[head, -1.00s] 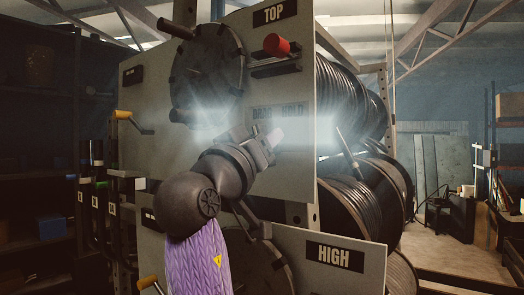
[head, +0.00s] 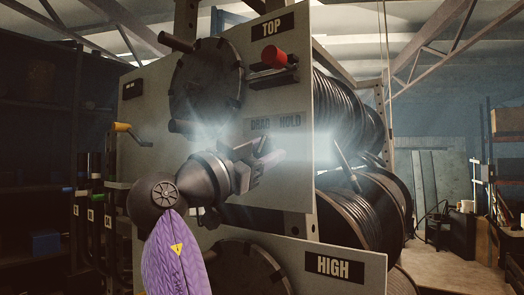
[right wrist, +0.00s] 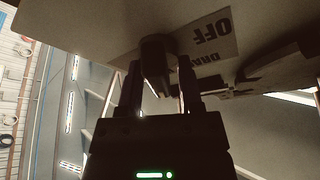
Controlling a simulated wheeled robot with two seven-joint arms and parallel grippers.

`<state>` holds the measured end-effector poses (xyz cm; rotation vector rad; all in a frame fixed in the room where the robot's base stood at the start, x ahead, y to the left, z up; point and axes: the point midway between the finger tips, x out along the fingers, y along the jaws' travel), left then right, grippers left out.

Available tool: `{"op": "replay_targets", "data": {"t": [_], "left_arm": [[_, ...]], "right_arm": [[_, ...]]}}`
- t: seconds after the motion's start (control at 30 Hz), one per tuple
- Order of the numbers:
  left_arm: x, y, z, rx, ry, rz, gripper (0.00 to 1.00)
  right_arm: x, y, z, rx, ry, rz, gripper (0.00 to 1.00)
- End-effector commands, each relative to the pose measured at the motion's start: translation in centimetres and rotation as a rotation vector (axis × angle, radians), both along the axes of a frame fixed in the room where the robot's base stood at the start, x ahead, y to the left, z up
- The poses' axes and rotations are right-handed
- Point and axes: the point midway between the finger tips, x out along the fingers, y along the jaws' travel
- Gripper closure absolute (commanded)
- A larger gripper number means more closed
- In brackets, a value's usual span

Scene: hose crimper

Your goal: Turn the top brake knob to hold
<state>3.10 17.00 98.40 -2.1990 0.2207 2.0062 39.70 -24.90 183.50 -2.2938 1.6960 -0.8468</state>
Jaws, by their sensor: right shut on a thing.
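The top brake panel (head: 292,85) carries the label "TOP" and, lower, a "DRAG HOLD" label (head: 275,124). My right gripper (head: 262,165) is at the panel just below that label and hides what lies behind it. In the right wrist view, a dark brake knob (right wrist: 155,62) stands out from the panel between the two fingers of my right gripper (right wrist: 160,90), which is shut on it. The words "OFF" and "DRAG" show beside the knob, turned over. The knob's exact setting cannot be told. My left gripper is not in view.
A red knob (head: 273,57) sticks out under "TOP", beside a round dark flange (head: 205,80). A yellow-handled crank (head: 122,127) is at the left. Hose reels (head: 365,210) stand behind the panel. A "HIGH" panel (head: 340,268) is below. Open floor lies at the right.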

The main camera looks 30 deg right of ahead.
Motion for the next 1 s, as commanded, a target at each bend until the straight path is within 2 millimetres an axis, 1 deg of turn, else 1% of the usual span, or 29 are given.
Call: {"op": "replay_targets", "data": {"t": [0.3,0.7,0.73,0.77,0.8,1.0], "left_arm": [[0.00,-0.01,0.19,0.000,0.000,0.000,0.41],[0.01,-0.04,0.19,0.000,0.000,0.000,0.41],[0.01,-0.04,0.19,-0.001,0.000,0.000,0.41],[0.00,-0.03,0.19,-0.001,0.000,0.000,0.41],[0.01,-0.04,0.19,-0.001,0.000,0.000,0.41],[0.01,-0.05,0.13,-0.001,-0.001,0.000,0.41]], "right_arm": [[-0.04,0.01,0.05,0.024,-0.063,0.001,1.00],[-0.05,0.00,0.02,0.027,-0.069,0.001,1.00],[-0.05,0.00,0.02,0.027,-0.069,0.001,0.52],[-0.05,0.00,0.02,0.027,-0.069,0.001,0.45],[-0.05,0.00,0.02,0.027,-0.069,0.001,0.43],[-0.05,0.05,-0.04,0.027,-0.068,0.001,0.43]]}}
